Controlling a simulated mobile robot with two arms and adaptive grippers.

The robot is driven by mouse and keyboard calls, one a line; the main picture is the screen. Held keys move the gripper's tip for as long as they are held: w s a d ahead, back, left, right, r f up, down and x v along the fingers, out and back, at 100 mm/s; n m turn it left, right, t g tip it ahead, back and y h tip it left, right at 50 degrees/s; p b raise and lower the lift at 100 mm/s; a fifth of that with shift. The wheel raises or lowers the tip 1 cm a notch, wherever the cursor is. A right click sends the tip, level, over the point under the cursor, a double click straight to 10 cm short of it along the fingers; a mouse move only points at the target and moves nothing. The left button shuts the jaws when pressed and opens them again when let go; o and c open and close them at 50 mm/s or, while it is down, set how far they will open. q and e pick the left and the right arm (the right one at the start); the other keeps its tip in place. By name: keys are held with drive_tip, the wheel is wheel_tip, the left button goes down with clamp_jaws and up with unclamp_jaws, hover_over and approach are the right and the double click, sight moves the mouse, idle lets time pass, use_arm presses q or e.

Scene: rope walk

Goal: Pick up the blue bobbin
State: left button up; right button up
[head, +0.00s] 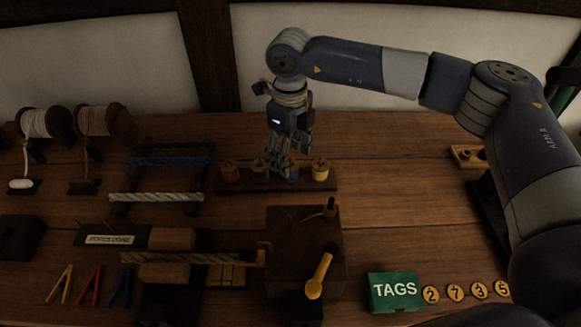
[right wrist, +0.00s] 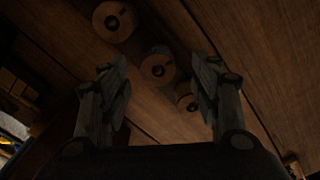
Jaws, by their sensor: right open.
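The blue bobbin (head: 292,174) is on a dark wooden rack (head: 245,186) towards the back of the table in the head view, partly hidden by my right gripper. My right gripper (head: 279,165) points down at the rack, open, with its fingers close to the blue bobbin. I cannot tell whether the fingers touch anything. My left gripper is not in view.
A dark wooden block (head: 290,245) with yellow handles is in front. A green TAGS box (head: 394,292) is at front right.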

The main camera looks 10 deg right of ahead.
sight(290, 166)
drive_tip(key=f, duration=0.1)
drive_tip(key=f+p, duration=0.1)
drive_tip(key=f, duration=0.1)
drive_tip(key=shift+s+f, duration=0.2)
drive_tip(key=shift+f, duration=0.1)
drive_tip(key=shift+w+f, duration=0.1)
drive_tip(key=shift+f, duration=0.2)
drive_tip(key=c, duration=1)
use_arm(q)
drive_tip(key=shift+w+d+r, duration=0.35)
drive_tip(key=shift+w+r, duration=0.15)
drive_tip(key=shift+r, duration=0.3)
use_arm(e)
drive_tip(key=shift+c, duration=0.2)
drive_tip(key=shift+r, duration=0.1)
drive_tip(key=shift+r, duration=0.3)
wheel_tip(290, 166, up, 9)
drive_tip(key=shift+f+b, duration=0.2)
drive_tip(key=shift+b, duration=1)
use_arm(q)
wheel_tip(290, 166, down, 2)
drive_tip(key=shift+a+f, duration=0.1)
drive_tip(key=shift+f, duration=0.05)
use_arm(e)
drive_tip(key=shift+r, duration=0.45)
